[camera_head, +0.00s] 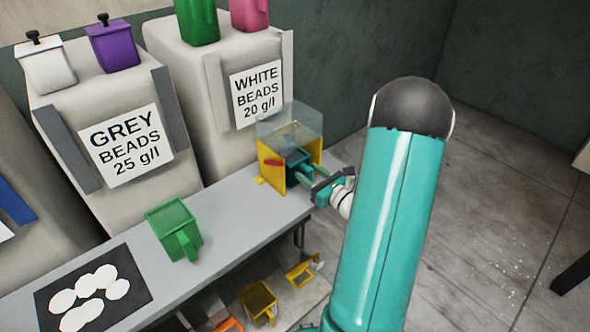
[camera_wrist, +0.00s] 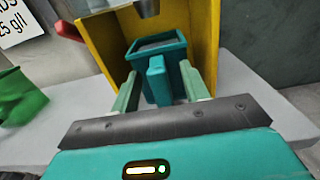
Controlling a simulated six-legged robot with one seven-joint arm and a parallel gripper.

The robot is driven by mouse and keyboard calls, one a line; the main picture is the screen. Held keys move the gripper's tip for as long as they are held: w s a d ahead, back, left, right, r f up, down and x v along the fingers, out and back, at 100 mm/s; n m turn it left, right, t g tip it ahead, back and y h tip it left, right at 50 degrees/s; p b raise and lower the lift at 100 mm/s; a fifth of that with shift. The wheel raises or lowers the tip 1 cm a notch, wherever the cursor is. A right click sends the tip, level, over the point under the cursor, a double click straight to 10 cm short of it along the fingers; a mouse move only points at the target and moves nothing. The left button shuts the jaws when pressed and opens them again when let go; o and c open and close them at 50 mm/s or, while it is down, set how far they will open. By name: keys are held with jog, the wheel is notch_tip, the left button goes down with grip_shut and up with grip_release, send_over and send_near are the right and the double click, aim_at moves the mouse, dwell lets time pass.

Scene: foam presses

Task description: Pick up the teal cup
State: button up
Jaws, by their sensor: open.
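The teal cup (camera_wrist: 153,50) stands inside the yellow press (camera_wrist: 204,33) at the far end of the bench, its handle (camera_wrist: 157,82) facing my gripper. In the head view the cup (camera_head: 298,158) is partly covered by the press wall and my gripper. My gripper (camera_wrist: 158,76) is open, with one pale green finger on each side of the handle and the fingertips close to the cup's front. A gap shows between each finger and the handle in the wrist view. In the head view my gripper (camera_head: 309,174) reaches into the press opening from the right.
A clear guard (camera_head: 291,124) sits above the press, and a red lever (camera_wrist: 68,31) sticks out at its left. A green cup (camera_head: 175,228) and a dark mat with white discs (camera_head: 130,268) are on the bench (camera_head: 236,216). Large bead bins stand behind.

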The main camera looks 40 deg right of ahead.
jog(key=shift+w+a, duration=0.1)
jog(key=shift+w, duration=0.35)
grip_shut()
jog(key=shift+r, duration=0.1)
jog(key=shift+r, duration=0.95)
jog(key=s+r, duration=0.1)
jog(key=s, duration=1.7)
jog(key=shift+r, duration=0.25)
